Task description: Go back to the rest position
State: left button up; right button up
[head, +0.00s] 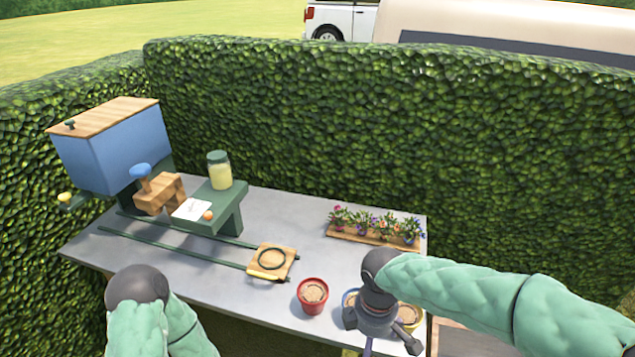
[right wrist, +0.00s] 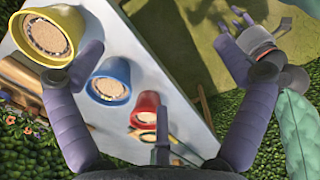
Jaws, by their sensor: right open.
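My right gripper (head: 381,332) is over the front right of the table in the head view, in front of the pots. In the right wrist view its two purple fingers (right wrist: 155,48) are spread wide with nothing between the tips. My left arm comes in at the lower left of the head view, and its gripper is not seen there. What looks like my left gripper (right wrist: 236,18) shows small at the top of the right wrist view; its jaws are unclear.
The grey table (head: 180,268) holds a red pot (head: 312,297), a partly hidden blue pot (head: 348,299) and a yellow pot (head: 411,316). A flower tray (head: 372,238), wooden plate with a ring (head: 285,268), jar (head: 219,171) and blue-bin machine (head: 110,150) stand behind. A hedge (head: 330,120) borders the table.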

jog(key=s+f+m+y, duration=0.1)
jog(key=s+f+m, duration=0.2)
jog(key=f, duration=0.8)
jog(key=s+a+f+m+y, duration=0.1)
jog(key=s+f+m, duration=0.2)
jog(key=f+m, duration=0.5)
jog(key=s+f+m+y, duration=0.2)
jog(key=f+m, duration=0.3)
jog(key=f, duration=0.9)
jog(key=shift+s+a+m, duration=0.2)
jog(key=shift+s+m, duration=0.2)
jog(key=shift+s, duration=0.3)
